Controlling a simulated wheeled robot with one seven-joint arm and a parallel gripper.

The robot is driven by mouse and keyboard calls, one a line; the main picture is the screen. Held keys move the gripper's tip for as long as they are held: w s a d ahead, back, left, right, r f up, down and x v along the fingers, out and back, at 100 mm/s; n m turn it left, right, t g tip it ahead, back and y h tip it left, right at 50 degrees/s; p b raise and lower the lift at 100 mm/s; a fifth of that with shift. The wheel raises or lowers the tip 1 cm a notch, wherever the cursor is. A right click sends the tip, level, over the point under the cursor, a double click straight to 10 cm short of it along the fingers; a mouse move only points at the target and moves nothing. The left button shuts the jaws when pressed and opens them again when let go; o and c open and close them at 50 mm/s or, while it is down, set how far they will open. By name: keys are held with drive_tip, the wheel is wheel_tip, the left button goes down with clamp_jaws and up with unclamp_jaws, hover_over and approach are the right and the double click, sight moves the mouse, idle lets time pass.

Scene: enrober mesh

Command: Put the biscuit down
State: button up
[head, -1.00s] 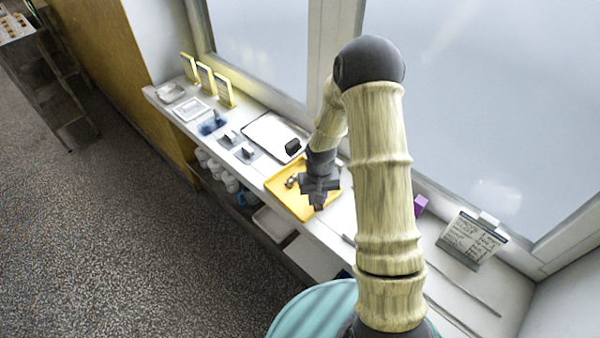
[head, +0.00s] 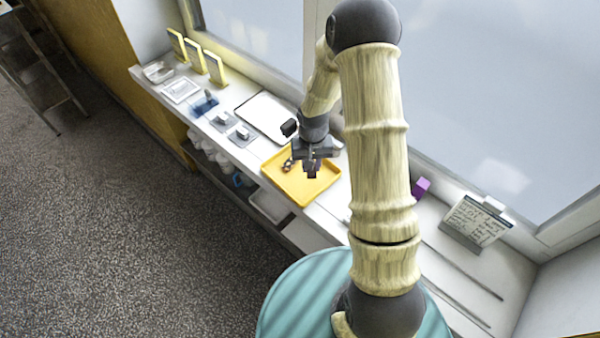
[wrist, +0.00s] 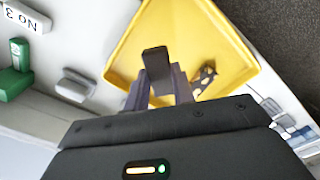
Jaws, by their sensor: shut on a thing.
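My gripper (head: 313,162) points down over the yellow tray (head: 302,196) on the white sill counter. Its jaws are shut on a small dark block, taken to be the biscuit (head: 311,172). In the wrist view the biscuit (wrist: 156,64) stands out between the two fingers, with the yellow tray (wrist: 185,30) behind it. Whether it touches the tray I cannot tell. A small dark and pale spotted piece (wrist: 204,77) lies in the tray, beside the gripper; it also shows in the head view (head: 288,165).
A white sheet or tray with a dark rim (head: 262,113) lies left of the yellow tray, with a black block (head: 289,127) at its edge. A purple block (head: 420,187) and a note stand (head: 475,220) are to the right. Window glass rises behind.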

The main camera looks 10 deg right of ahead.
drive_tip(key=shift+w+r+m+b, duration=0.15)
drive_tip(key=shift+r+m+b, duration=0.1)
drive_tip(key=shift+m+b, duration=0.4)
drive_tip(key=r+m+b, duration=0.1)
drive_tip(key=m, duration=0.1)
drive_tip(key=r+m+b, duration=0.1)
drive_tip(key=m, duration=0.1)
drive_tip(key=r+m+b, duration=0.1)
drive_tip(key=r+m, duration=0.1)
drive_tip(key=m, duration=0.1)
drive_tip(key=shift+s+d, duration=0.1)
drive_tip(key=shift+s, duration=0.3)
drive_tip(key=shift+s+r+m+b, duration=0.1)
drive_tip(key=shift+r+m+b, duration=0.3)
drive_tip(key=shift+r+m, duration=0.2)
drive_tip(key=shift+a+f, duration=0.1)
drive_tip(key=shift+a, duration=0.1)
drive_tip(key=shift+s+f, duration=0.1)
drive_tip(key=shift+f, duration=0.25)
hover_over(310, 181)
wheel_tip(310, 181, down, 5)
drive_tip(key=shift+d+f+p, duration=0.1)
drive_tip(key=shift+f+p, duration=0.05)
drive_tip(key=shift+p, duration=0.25)
drive_tip(key=shift+f, duration=1.9)
